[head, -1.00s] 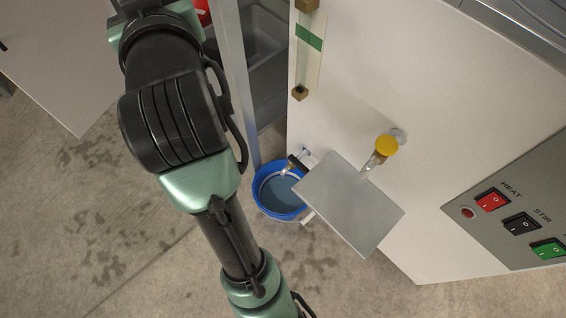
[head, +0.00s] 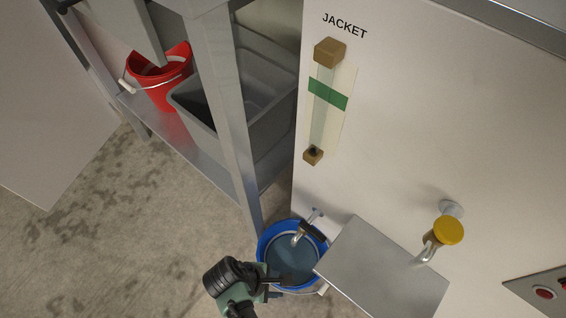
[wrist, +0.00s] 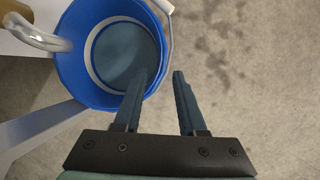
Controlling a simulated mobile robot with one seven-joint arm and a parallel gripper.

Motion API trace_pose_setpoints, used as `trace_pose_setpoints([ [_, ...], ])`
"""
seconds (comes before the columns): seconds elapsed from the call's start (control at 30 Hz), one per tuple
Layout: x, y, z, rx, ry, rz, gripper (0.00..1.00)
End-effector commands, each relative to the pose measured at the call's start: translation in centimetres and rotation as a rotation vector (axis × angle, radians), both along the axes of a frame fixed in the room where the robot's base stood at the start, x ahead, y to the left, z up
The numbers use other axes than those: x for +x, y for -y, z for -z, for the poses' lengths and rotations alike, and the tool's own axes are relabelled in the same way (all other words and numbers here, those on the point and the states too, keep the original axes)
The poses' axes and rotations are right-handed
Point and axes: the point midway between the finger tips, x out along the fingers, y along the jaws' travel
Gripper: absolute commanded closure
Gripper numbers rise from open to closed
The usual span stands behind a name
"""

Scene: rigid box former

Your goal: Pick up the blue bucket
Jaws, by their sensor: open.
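The blue bucket (head: 265,238) stands on the floor at the foot of the white machine, under a small tap (head: 303,233). It looks upright, with a grey-blue surface inside. In the wrist view the bucket (wrist: 72,58) fills the upper left, with its pale handle (wrist: 168,40) along the right side. My gripper (head: 280,288) is at the bucket's near side. In the wrist view my gripper (wrist: 159,78) is open and empty; the left finger overlaps the bucket's rim and the right finger lies over floor. I cannot tell the height of the fingertips against the rim.
A metal plate (head: 385,270) juts out just right of the bucket. A metal frame post (head: 222,110) stands close behind it. A red bucket (head: 160,85) and a grey bin (head: 205,105) sit on the shelf. The floor (head: 130,240) at left is clear.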

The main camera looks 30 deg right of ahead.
Motion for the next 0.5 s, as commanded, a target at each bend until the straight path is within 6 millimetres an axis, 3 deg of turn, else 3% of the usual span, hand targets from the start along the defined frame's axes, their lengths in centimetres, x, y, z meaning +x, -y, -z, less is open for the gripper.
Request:
trace_pose_setpoints([
  [0.17,-0.5,0.3,1.1,-0.001,-0.013,-0.003,0.60],
  [0.5,-1.1,2.2,6.4,-0.001,-0.010,0.000,0.60],
])
